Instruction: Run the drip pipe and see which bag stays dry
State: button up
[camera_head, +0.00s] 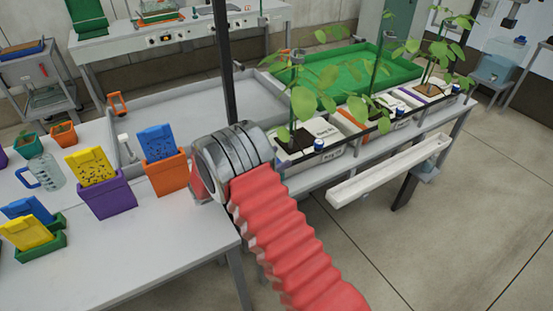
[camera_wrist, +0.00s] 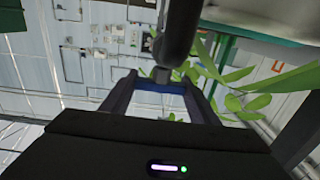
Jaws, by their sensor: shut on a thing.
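In the head view, white grow bags stand in a row on the bench: a near bag (camera_head: 323,130), a middle bag (camera_head: 395,112) and a far bag (camera_head: 432,90). Each has a leafy plant. A dark pipe (camera_head: 366,134) runs along their front edge, with small blue-topped fittings (camera_head: 319,145). I cannot tell whether any bag is wet. My gripper (camera_wrist: 160,86) shows in the wrist view, its fingers either side of a blue piece (camera_wrist: 161,87) below a dark rod (camera_wrist: 178,35). What this piece belongs to is unclear. My wrist and red arm hide the gripper in the head view.
A white gutter (camera_head: 390,170) hangs before the bag bench. At left, a table (camera_head: 130,235) carries a jug (camera_head: 46,172) and coloured pots with blue and yellow cards (camera_head: 92,165). A dark upright post (camera_head: 223,60) rises behind my wrist. Floor at right is clear.

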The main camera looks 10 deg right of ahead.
jog(key=shift+w+a+m+g, duration=0.1)
jog(key=shift+a+m+g, duration=0.1)
jog(key=shift+m+g, duration=0.1)
jog(key=o, duration=0.7)
jog(key=shift+c, duration=0.2)
jog(key=o, duration=0.4)
jog(key=shift+d, duration=0.1)
jog(key=v, duration=1.3)
jog(key=shift+a+f, duration=0.1)
jog(key=shift+a, duration=0.35)
